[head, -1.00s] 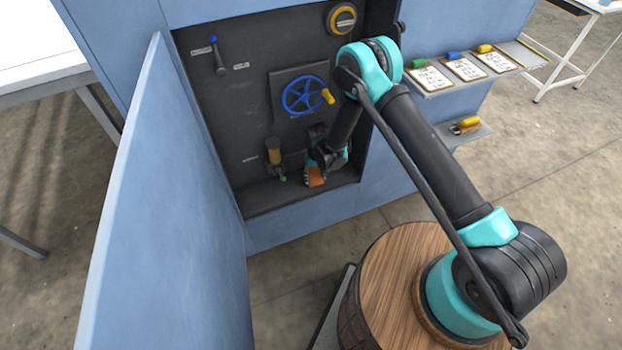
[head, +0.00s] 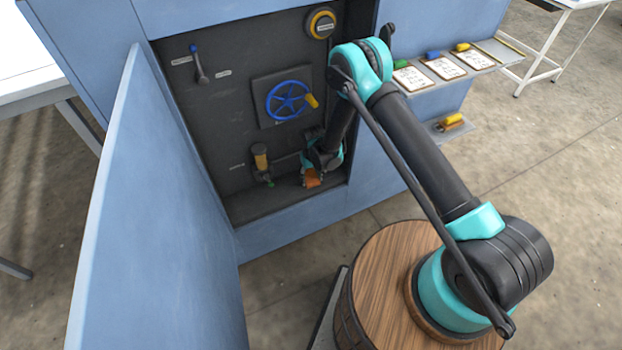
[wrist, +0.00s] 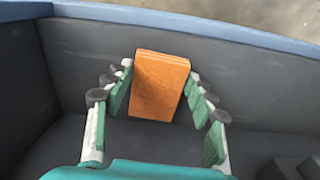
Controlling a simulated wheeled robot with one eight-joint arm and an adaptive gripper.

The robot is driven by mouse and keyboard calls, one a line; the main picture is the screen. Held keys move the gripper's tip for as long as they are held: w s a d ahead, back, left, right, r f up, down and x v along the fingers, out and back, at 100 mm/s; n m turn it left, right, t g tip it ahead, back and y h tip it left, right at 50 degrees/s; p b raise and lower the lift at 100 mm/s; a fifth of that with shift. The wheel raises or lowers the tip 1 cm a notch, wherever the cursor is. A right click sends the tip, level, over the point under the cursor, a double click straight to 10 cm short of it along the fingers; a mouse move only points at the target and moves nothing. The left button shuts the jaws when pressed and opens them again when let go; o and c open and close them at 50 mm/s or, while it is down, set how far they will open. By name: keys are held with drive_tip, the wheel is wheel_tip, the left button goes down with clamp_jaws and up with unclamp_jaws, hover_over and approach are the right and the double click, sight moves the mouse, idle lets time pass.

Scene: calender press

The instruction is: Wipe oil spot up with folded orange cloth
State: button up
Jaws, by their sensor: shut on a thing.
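The folded orange cloth (wrist: 159,87) is a flat block between the fingers of my gripper (wrist: 160,95) in the wrist view. My gripper is shut on it. In the head view the cloth (head: 312,179) shows just below my gripper (head: 311,174), low in the open cabinet, close to its floor (head: 270,200). In the wrist view the cloth stands out in front of a dark wall, above the dark floor (wrist: 160,145). I cannot make out the oil spot in either view. I cannot tell whether the cloth touches the floor.
The open blue door (head: 165,200) stands at the left. A front lip (head: 300,225) edges the recess. Shelves with clipboards (head: 443,68) are at the right.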

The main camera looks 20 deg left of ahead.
drive_tip(key=shift+r, duration=3)
wheel_tip(320, 180, up, 3)
